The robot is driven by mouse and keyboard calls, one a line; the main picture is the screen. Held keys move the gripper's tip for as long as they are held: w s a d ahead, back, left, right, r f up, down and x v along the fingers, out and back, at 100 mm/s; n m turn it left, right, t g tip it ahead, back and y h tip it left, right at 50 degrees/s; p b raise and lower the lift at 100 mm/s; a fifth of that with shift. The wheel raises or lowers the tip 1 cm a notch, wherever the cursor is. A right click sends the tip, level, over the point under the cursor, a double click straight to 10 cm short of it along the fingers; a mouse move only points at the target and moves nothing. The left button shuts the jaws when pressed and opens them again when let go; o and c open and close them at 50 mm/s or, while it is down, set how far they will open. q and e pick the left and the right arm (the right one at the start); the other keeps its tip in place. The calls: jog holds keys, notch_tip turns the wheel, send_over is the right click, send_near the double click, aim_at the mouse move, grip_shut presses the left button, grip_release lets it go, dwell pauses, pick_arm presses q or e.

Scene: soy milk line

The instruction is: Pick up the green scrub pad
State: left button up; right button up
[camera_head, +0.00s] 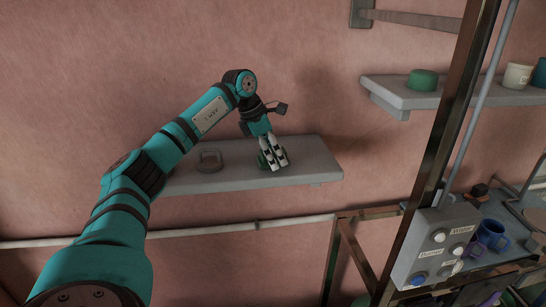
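A dark green thing (262,160), perhaps the scrub pad, shows at the left side of my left gripper's fingers on the grey wall shelf (315,172). The fingers hide most of it. My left gripper (275,165) points down at the shelf's right half, with its fingertips at or just above the surface. The fingers are close together, and I cannot tell whether they hold the green thing. Another green, rounded thing (423,80) sits on the upper right shelf (390,91). My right gripper is not in view.
A grey ring-shaped thing (209,161) lies on the same shelf, left of my gripper. A metal post (440,140), a button box (437,243) and a blue mug (492,235) are at the right.

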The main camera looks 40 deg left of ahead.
pick_arm(q)
jog(key=c, duration=1.1)
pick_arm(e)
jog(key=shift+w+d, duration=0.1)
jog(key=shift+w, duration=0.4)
pick_arm(q)
jog(key=shift+w+r+b, duration=0.1)
jog(key=shift+r+b, duration=0.45)
jog(key=shift+r, duration=0.15)
notch_tip(320, 180, up, 2)
jog(key=shift+d+r+b, duration=0.1)
jog(key=shift+b, duration=0.55)
jog(key=shift+s+d+r+b, duration=0.35)
jog(key=shift+d+b, duration=0.7)
jog(key=shift+d, duration=1.55)
jog(key=shift+s+d+r+b, duration=0.1)
jog(key=shift+s+d+b, duration=0.7)
jog(key=shift+d, duration=1.85)
jog(key=shift+s+d+r+b, duration=0.1)
jog(key=shift+d+r+b, duration=0.15)
jog(key=shift+d+b, duration=1.7)
pick_arm(e)
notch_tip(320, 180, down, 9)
jog(key=p, duration=0.1)
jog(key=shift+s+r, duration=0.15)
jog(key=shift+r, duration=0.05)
pick_arm(q)
jog(key=shift+d, duration=0.6)
